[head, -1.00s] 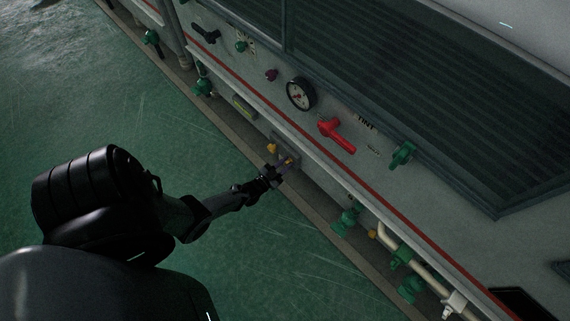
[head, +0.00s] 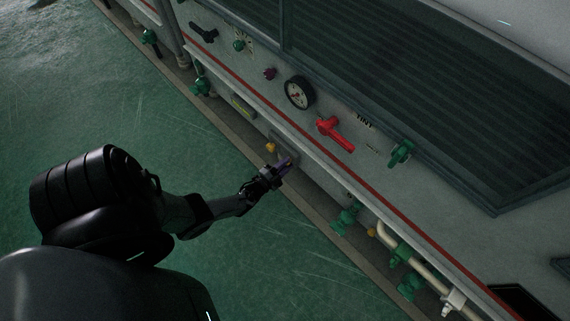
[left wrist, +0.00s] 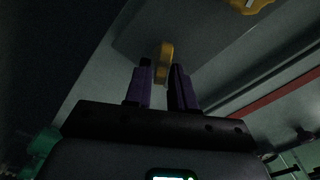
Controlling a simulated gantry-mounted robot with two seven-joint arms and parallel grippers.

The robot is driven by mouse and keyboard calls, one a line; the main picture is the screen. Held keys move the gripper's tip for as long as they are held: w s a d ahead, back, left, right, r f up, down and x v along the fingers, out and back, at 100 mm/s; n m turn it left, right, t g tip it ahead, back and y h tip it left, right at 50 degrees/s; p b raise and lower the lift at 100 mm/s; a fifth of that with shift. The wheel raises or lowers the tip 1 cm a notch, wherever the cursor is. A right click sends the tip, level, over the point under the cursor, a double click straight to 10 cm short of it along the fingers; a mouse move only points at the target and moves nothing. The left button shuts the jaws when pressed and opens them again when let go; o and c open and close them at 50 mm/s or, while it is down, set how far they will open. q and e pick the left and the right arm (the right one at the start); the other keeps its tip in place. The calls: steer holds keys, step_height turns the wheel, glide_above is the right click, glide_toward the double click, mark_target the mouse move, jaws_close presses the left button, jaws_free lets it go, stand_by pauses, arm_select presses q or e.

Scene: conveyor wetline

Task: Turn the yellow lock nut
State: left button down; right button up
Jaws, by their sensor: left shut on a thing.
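The yellow lock nut (left wrist: 167,47) shows edge-on as a narrow upright piece between my left fingers in the left wrist view. My left gripper (left wrist: 161,68), with purple finger pads, is shut on it. In the head view my left gripper (head: 286,164) reaches the low plate below the red-striped ledge, and its fingers hide the nut there. A second yellow knob (head: 270,147) sits just beside the gripper, up and left; a lobed yellow part also shows at the top of the left wrist view (left wrist: 248,5). My right gripper is not in view.
Above the ledge are a round gauge (head: 299,93), a red lever (head: 335,134) and a green valve (head: 402,153). Green valves (head: 346,218) and a pale pipe (head: 388,234) lie low to the right. The green floor (head: 130,110) is open.

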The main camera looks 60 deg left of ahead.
arm_select(q)
steer(key=m, duration=0.6)
steer(key=shift+d+f+m, duration=0.1)
steer(key=shift+f+m, duration=0.2)
steer(key=shift+f, duration=0.1)
steer(key=m, duration=0.6)
steer(key=shift+f, duration=0.25)
steer(key=c, duration=1.2)
jaws_free()
steer(key=shift+o, duration=0.2)
steer(key=shift+s, duration=0.1)
